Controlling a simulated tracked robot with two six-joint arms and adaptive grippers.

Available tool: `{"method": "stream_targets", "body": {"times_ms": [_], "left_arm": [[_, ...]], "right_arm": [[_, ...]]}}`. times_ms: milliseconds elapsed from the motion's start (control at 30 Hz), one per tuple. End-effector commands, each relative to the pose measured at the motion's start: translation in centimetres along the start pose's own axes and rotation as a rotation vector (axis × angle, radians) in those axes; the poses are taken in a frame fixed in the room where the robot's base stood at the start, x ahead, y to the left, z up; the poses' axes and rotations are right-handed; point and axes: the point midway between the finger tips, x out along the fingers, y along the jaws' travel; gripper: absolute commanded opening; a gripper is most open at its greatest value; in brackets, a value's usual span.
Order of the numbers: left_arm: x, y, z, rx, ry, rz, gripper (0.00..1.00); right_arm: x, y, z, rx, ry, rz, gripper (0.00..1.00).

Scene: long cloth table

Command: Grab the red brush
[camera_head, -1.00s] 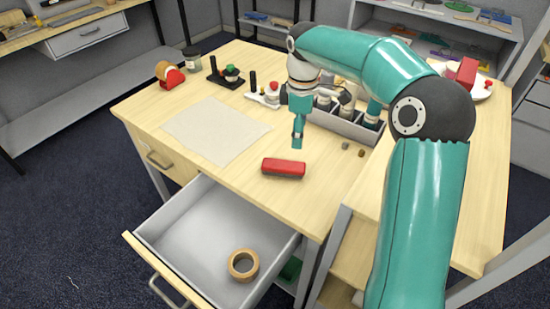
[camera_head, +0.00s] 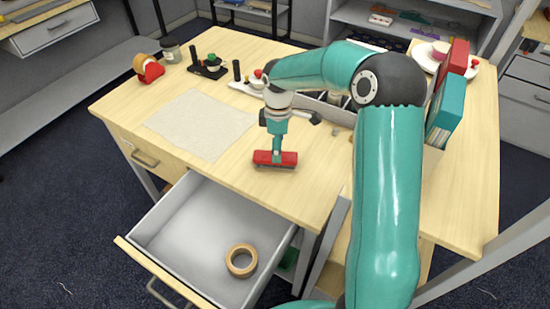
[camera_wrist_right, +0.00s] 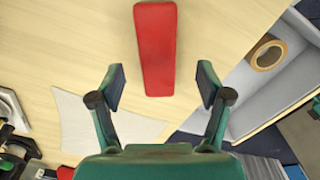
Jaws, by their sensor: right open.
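The red brush (camera_head: 262,157) lies on the wooden table near its front edge, behind the open drawer. It also shows in the right wrist view (camera_wrist_right: 155,45), long and red, at the top centre. My right gripper (camera_head: 276,156) is over the brush in the head view and covers part of it. In the wrist view the right gripper (camera_wrist_right: 161,86) is open, one finger on each side of the brush's near end, with clear gaps. Whether the fingertips are down at brush height I cannot tell. My left gripper is not in view.
The drawer (camera_head: 160,222) stands open in front, with a tape roll (camera_head: 241,261) in it. A pale sheet (camera_head: 200,124) lies left of the brush. A red tape dispenser (camera_head: 149,70) stands at the back left. Red and teal books (camera_head: 448,105) stand at the right.

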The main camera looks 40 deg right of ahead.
Motion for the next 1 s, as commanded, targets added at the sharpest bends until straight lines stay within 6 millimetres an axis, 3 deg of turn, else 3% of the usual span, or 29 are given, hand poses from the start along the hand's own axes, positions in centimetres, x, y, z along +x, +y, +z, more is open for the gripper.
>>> {"method": "stream_targets", "body": {"times_ms": [167, 433, 733, 1000], "left_arm": [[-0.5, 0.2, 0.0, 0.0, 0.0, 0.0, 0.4], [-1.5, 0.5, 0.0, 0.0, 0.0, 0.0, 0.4], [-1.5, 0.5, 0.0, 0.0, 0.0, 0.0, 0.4], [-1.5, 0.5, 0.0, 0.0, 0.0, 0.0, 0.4]], "right_arm": [[1.2, 0.1, -0.3, -0.001, -0.002, -0.003, 0.77], [4.8, 0.3, -0.8, 0.0, -0.002, -0.003, 0.77], [5.4, 0.4, -0.9, -0.002, 0.0, 0.001, 0.77], [5.3, 0.3, -0.9, -0.002, 0.0, 0.001, 0.34]]}}
